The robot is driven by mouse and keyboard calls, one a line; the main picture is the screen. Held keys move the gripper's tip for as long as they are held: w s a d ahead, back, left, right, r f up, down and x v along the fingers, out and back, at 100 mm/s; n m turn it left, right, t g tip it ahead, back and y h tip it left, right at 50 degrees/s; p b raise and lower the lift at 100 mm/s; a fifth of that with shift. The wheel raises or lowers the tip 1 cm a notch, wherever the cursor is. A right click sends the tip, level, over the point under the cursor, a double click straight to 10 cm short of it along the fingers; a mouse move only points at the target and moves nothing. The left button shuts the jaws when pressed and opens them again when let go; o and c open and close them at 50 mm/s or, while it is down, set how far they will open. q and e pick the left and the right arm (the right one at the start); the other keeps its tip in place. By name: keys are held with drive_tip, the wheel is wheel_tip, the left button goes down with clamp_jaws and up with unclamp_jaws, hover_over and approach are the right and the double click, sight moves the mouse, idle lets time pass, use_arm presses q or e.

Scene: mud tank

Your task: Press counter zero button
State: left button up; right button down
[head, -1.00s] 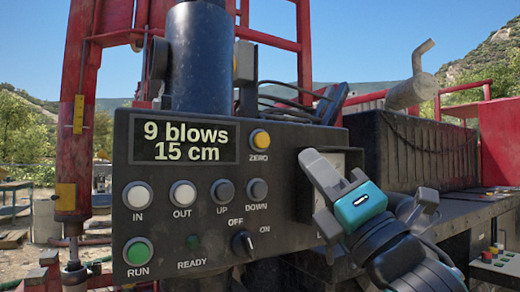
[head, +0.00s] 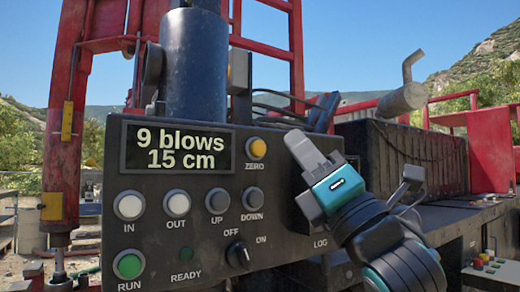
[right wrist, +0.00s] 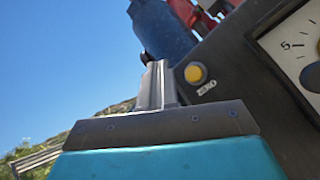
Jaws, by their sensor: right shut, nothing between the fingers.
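The yellow ZERO button (head: 257,148) sits at the upper right of the dark control panel (head: 190,258), beside the counter display (head: 177,148) that reads "9 blows 15 cm". My right gripper (head: 292,140) is to the right of the button, shut and empty, its fingers pointing up and left, apart from the button. In the right wrist view the ZERO button (right wrist: 196,74) shows just right of the shut fingertips (right wrist: 155,68), with its label below it. My left gripper is not in view.
Other panel controls include the IN button (head: 130,205), the green RUN button (head: 129,265) and the OFF/ON knob (head: 238,254). A blue cylinder (head: 197,75) and a red mast (head: 75,120) stand behind. A round gauge (right wrist: 300,45) shows in the right wrist view.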

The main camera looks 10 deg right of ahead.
sight(258, 149)
drive_tip(key=w, duration=0.1)
drive_tip(key=w+a, duration=0.1)
drive_tip(key=w, duration=0.1)
drive_tip(key=w+a, duration=0.1)
drive_tip(key=w, duration=0.1)
drive_tip(key=shift+w, duration=0.25)
idle(1.8)
drive_tip(key=shift+w, duration=0.15)
drive_tip(key=shift+w+a+p, duration=0.15)
drive_tip(key=shift+w+p, duration=0.1)
drive_tip(key=shift+p, duration=0.05)
